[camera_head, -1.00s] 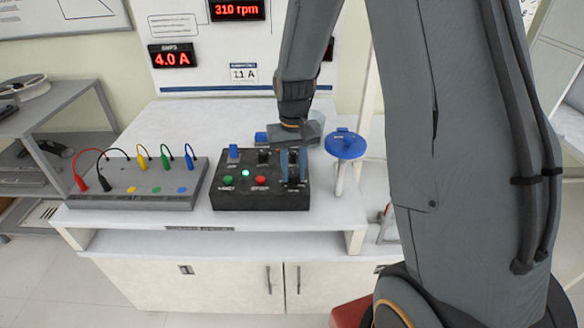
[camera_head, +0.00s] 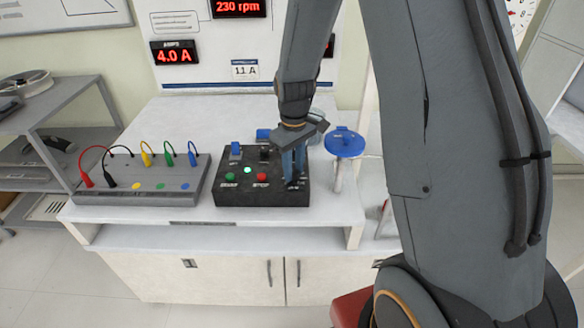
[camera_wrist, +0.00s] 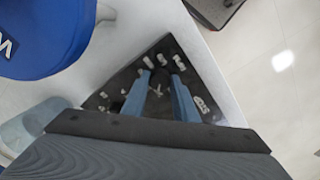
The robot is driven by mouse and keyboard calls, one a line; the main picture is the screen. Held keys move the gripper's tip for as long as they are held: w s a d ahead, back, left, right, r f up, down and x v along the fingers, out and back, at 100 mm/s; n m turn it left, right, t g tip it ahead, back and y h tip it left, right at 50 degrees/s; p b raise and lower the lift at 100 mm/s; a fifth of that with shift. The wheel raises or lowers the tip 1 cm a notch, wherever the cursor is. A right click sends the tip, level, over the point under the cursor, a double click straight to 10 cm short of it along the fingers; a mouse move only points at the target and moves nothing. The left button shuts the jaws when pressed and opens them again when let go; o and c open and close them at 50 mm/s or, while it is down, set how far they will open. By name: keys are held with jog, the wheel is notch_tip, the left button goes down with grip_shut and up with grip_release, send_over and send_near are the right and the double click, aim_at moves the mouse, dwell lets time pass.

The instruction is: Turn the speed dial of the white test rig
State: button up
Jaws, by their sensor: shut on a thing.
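The black control box (camera_head: 233,186) of the white test rig (camera_head: 150,118) stands on the bench top. Its speed dial is mostly hidden by my fingers in the head view. In the wrist view the dark dial (camera_wrist: 159,80) shows between the two blue fingers. My gripper (camera_head: 295,176) points down at the right part of the box and is shut on the dial; it also shows in the wrist view (camera_wrist: 160,86). The red display (camera_head: 238,8) above reads 230 rpm.
A green and a red button (camera_head: 262,177) sit left of my fingers. A grey box with coloured cables (camera_head: 140,187) stands further left. A second display (camera_head: 174,52) reads 4.0 A.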

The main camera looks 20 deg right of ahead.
jog(key=shift+w+r, duration=0.15)
jog(key=shift+w, duration=0.15)
jog(key=o, duration=1)
jog(key=shift+o, duration=0.3)
jog(key=shift+s, duration=0.15)
jog(key=shift+r+b, duration=0.75)
jog(key=shift+r, duration=3.05)
jog(key=s+a+m, duration=0.1)
jog(key=s+m, duration=0.4)
jog(key=s, duration=1.3)
jog(key=shift+a+t, duration=0.15)
jog(key=shift+t, duration=0.25)
